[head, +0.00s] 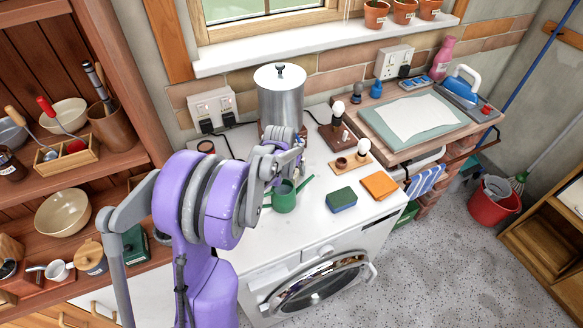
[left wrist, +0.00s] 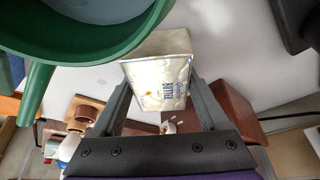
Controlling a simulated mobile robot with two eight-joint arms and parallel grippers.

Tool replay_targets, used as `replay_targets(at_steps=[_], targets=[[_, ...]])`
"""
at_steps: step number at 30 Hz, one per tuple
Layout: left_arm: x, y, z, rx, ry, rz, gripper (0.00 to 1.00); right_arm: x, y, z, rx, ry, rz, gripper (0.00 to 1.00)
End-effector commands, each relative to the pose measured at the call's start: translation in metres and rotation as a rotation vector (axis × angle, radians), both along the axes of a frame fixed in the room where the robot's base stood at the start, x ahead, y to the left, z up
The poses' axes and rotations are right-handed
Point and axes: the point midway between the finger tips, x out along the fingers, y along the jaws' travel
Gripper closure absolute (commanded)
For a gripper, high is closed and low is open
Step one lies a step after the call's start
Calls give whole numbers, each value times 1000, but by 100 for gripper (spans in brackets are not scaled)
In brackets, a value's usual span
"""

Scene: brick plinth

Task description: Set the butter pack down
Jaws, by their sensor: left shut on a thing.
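The butter pack (left wrist: 160,82) is a pale foil-wrapped block with blue lettering, seen in the left wrist view. My left gripper (left wrist: 160,100) is shut on it, with one grey finger on each side. In the head view my left gripper (head: 284,152) is over the white worktop (head: 255,222), behind the green watering can (head: 284,199) and in front of the steel urn. The pack is mostly or wholly hidden there by the gripper. I cannot tell whether it touches the worktop. My right gripper is not in view.
The watering can (left wrist: 88,40) is close beside the pack in the left wrist view. The steel urn (head: 281,98) stands behind the gripper. A green sponge (head: 341,199) and an orange cloth (head: 379,185) lie to the right. The worktop's front left is clear.

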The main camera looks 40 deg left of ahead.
Motion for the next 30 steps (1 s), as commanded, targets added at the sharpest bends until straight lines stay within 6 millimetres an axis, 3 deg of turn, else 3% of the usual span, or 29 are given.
replay_targets(at_steps=[1,4,5,20,26,30], targets=[[0,0,-2,0,1,0,19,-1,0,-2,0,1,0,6],[0,0,-1,-1,1,0,1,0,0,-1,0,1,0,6],[0,0,-1,-1,1,0,0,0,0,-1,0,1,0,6],[1,-2,0,-3,0,-2,0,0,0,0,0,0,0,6],[-6,-3,19,-1,0,-2,0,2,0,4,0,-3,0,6],[-18,-6,48,-1,0,0,0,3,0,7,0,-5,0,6]])
